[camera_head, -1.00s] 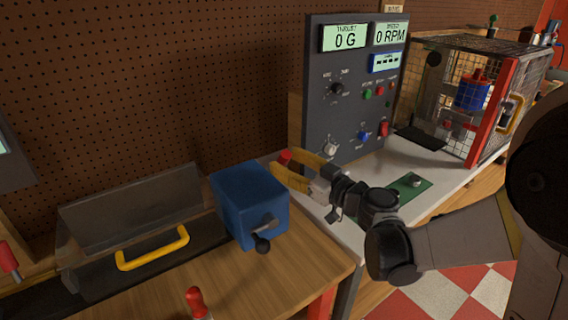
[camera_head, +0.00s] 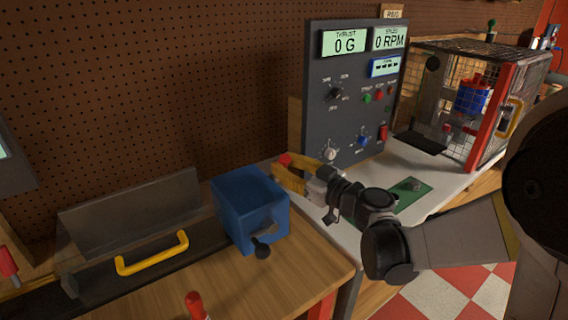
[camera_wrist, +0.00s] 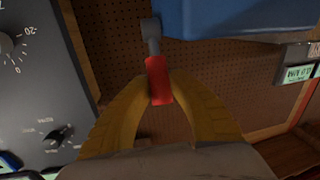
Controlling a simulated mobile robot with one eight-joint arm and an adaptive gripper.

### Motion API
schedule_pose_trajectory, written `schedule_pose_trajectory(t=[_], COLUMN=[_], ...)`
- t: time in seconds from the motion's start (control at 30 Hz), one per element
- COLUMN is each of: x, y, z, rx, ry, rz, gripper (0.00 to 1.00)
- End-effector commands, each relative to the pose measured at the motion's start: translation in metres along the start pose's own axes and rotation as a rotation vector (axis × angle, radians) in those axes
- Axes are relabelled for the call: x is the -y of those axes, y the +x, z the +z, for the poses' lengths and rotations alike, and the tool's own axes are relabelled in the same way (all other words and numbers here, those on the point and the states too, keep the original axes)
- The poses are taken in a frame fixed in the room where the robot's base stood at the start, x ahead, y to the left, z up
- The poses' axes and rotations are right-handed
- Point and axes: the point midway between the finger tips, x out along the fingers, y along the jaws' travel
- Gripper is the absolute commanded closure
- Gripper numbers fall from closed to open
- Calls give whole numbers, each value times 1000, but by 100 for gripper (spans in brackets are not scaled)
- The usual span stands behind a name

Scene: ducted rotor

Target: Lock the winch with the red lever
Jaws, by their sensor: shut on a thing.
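The winch is a blue box (camera_head: 246,210) on the wooden bench, with a black-knobbed crank (camera_head: 262,246) on its front. The red lever (camera_head: 285,159) shows as a small red tip behind the box's right side. In the wrist view, the red grip of the lever (camera_wrist: 158,82) hangs from a grey shaft beside the blue box (camera_wrist: 235,18). My gripper (camera_head: 283,174) has yellow fingers, which also show in the wrist view (camera_wrist: 159,90). They are shut on the red grip from both sides. The lever's pivot is mostly hidden in the head view.
A grey control panel (camera_head: 350,95) stands behind and right of my gripper. A mesh cage (camera_head: 465,100) stands on the white bench further right. A cover with a yellow handle (camera_head: 152,253) lies left of the box. Another red handle (camera_head: 195,304) stands at the front.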

Motion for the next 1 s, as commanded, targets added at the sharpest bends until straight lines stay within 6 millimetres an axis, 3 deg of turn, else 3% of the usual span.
schedule_pose_trajectory(t=[0.5, 1.0], x=[-6, -11], y=[25, 60], z=[-18, -12], rx=[339, 780], ry=[55, 133], rz=[-35, -76], gripper=[100, 100])
